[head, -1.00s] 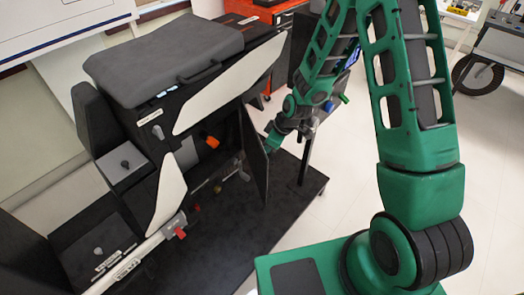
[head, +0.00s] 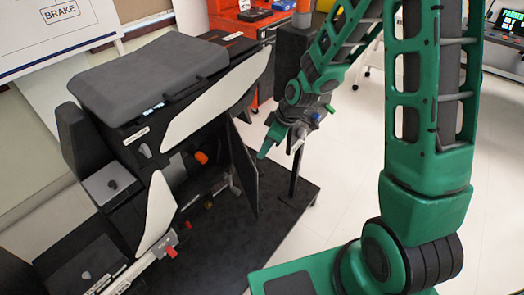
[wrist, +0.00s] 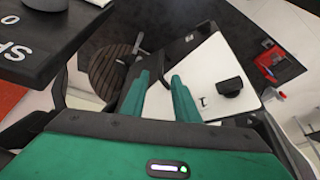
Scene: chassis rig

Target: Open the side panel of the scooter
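The scooter (head: 150,150) is a dark body with a grey seat and white side pieces, at the left of the head view. Its side panel (head: 243,170) stands swung out from the body, its dark inner face showing and an opening with small parts beside it. My gripper (head: 280,142) is right of the panel's free edge; I cannot tell if it touches. In the wrist view the green fingers (wrist: 160,97) are apart with nothing between them. Beyond them is a tilted white surface (wrist: 205,70) with a black knob (wrist: 230,88), perhaps the panel's outer face.
The scooter stands on a black platform (head: 275,215); a dark post (head: 296,170) rises near its right edge. A red cabinet (head: 240,30) is behind. Pale floor (head: 335,165) is clear to the right. A dark board with lettering (wrist: 45,40) shows in the wrist view.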

